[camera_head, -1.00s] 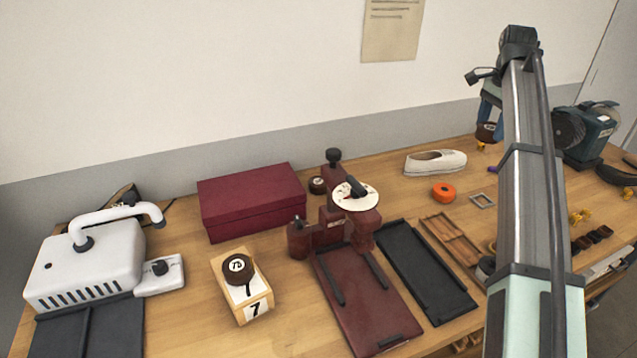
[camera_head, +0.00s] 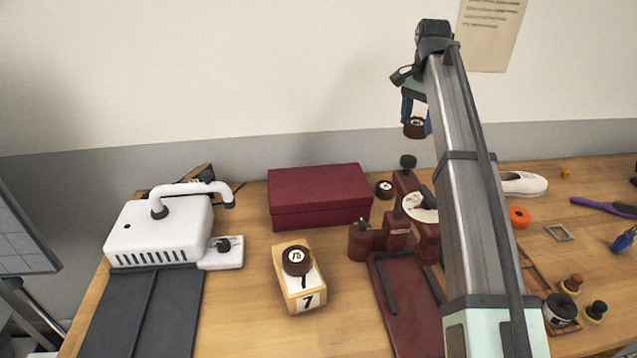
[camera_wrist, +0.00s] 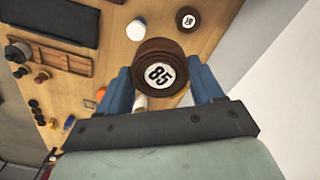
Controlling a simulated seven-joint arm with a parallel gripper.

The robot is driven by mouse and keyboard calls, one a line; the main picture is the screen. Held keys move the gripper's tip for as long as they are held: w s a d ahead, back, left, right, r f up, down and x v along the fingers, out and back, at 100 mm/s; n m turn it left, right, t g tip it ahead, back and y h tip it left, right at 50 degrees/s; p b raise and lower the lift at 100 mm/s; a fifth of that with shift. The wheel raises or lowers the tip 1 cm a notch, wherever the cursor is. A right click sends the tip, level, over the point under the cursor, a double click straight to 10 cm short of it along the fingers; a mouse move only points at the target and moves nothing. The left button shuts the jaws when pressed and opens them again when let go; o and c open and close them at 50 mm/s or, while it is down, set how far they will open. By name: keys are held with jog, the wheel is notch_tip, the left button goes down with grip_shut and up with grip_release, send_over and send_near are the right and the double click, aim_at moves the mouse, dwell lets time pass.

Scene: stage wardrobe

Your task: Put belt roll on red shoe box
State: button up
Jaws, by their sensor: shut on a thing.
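A brown belt roll (camera_wrist: 160,70) with a white "85" label is in my gripper. In the head view my gripper (camera_head: 415,118) is shut on this belt roll (camera_head: 414,130) and holds it in the air, up and to the right of the red shoe box. The red shoe box (camera_head: 320,199) sits closed at the back of the table with nothing on its lid. In the wrist view the blue fingers of my gripper (camera_wrist: 163,88) flank the roll. Another belt roll (camera_head: 296,261) sits on a wooden block marked 7, and one more (camera_head: 384,188) stands right of the box.
A dark red press (camera_head: 405,235) stands to the right of the box. A white machine (camera_head: 165,232) with a curved handle is on the left. A white shoe (camera_head: 524,183) and orange tape (camera_head: 519,217) lie at right. The wall is close behind.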

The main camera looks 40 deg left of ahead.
jog(key=s+a+n, duration=0.5)
jog(key=s+a, duration=1.1)
jog(key=a, duration=0.4)
send_over(318, 182)
notch_tip(318, 182, down, 4)
jog(key=f, duration=0.1)
jog(key=shift+f, duration=5.05)
jog(key=o, duration=1.1)
jog(key=shift+f, duration=0.1)
notch_tip(318, 182, up, 12)
